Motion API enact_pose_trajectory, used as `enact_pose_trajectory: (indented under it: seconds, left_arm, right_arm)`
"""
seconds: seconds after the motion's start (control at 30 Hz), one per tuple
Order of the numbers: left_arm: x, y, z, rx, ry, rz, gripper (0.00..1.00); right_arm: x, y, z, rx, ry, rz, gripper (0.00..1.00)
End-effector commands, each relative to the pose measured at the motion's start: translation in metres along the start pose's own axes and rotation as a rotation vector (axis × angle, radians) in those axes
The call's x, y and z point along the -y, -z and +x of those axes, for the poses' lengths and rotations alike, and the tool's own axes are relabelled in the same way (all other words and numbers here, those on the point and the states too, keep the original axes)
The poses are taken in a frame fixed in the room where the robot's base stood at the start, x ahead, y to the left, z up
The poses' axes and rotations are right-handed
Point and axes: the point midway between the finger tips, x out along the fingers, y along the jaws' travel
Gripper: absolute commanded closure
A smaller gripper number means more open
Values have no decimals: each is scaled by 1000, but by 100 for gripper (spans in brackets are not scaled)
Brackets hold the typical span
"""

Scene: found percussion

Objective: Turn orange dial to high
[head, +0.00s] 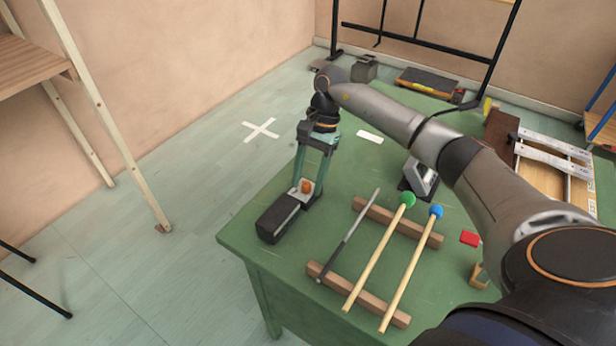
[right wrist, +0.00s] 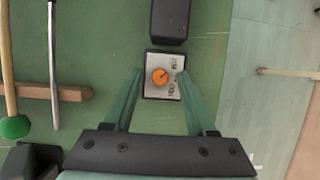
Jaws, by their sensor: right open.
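The orange dial (head: 306,187) sits on a light plate near the left edge of the green table. In the right wrist view the dial (right wrist: 159,76) is round, with a pointer or mark toward its upper right. The light plate (right wrist: 154,91) around it carries dark lettering too small to read surely. My right gripper (head: 307,192) reaches down over the plate with its two green fingers apart. In the right wrist view the fingers stand on either side of the dial, with gaps between. My left gripper is not in view.
A black block (head: 278,218) adjoins the plate. A metal rod (head: 348,236) and mallets with green (head: 408,199) and blue (head: 436,211) heads lie across wooden bars to the right. A dark stand (head: 420,178) and a red piece (head: 470,238) are farther right.

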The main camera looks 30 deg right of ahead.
Motion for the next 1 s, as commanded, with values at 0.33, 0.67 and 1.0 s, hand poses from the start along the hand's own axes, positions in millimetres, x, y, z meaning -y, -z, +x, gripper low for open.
enact_pose_trajectory:
  seconds: [0.33, 0.67, 1.0]
  left_arm:
    - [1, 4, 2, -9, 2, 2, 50]
    - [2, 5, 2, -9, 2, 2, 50]
    - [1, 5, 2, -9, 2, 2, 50]
  right_arm:
    - [0, 0, 0, 0, 0, -1, 74]
    - [0, 0, -1, 0, 0, 0, 100]
    - [0, 0, -1, 0, 4, 9, 100]
